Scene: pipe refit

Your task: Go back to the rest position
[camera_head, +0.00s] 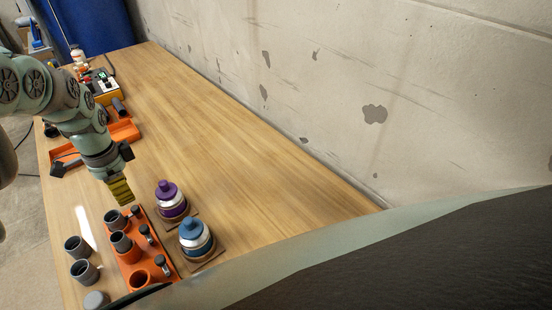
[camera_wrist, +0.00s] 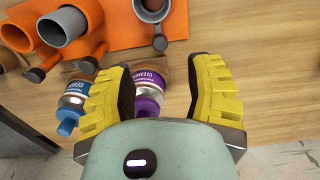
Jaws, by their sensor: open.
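My gripper (camera_head: 121,190) is above the wooden table, next to the far end of an orange pipe holder (camera_head: 133,258). In the wrist view its yellow fingers (camera_wrist: 165,95) are spread apart, with nothing held between them. A purple-capped cleaner bottle (camera_head: 169,199) stands on the table to the right of the gripper. It shows past the fingers in the wrist view (camera_wrist: 150,88), partly covered by the left finger. A blue-capped bottle (camera_head: 195,236) stands nearer, beside the holder. It also shows at the left in the wrist view (camera_wrist: 75,98).
Grey pipe pieces (camera_head: 84,272) stand left of the holder; others sit in it. An orange tray (camera_head: 122,131) and a yellow device (camera_head: 103,89) lie farther back. A concrete wall (camera_head: 330,90) borders the table's right side. The middle of the table (camera_head: 230,150) is clear.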

